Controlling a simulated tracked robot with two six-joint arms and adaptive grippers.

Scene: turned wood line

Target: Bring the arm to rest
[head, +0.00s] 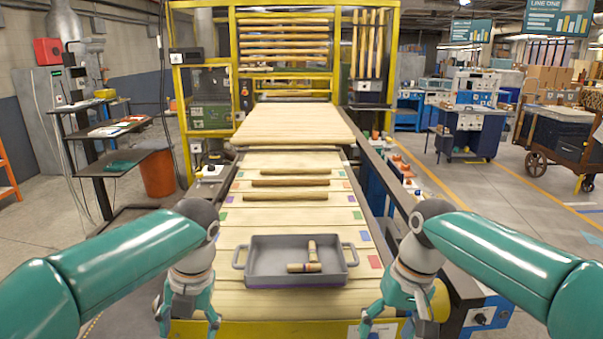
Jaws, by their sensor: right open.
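My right gripper (394,328) hangs at the right front of the slatted wooden line, right of the grey tray (258,280). Its fingers are spread and nothing shows between them. My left gripper (187,318) hangs at the left front, left of the tray. Its fingers are also apart and look empty. Both point down, and their lowest parts are near the picture's bottom edge. Two short turned wood pieces lie in the tray: one (312,251) points away from me, the other (303,268) lies crosswise. Neither gripper appears to touch the tray.
Several long wooden rods (288,184) lie crosswise beyond the tray. Coloured patches mark the line's sides. A yellow frame (234,60) with racked rods stands at the far end. A shelf stand (115,168) and an orange bin (157,173) are left. A cart (555,145) stands right.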

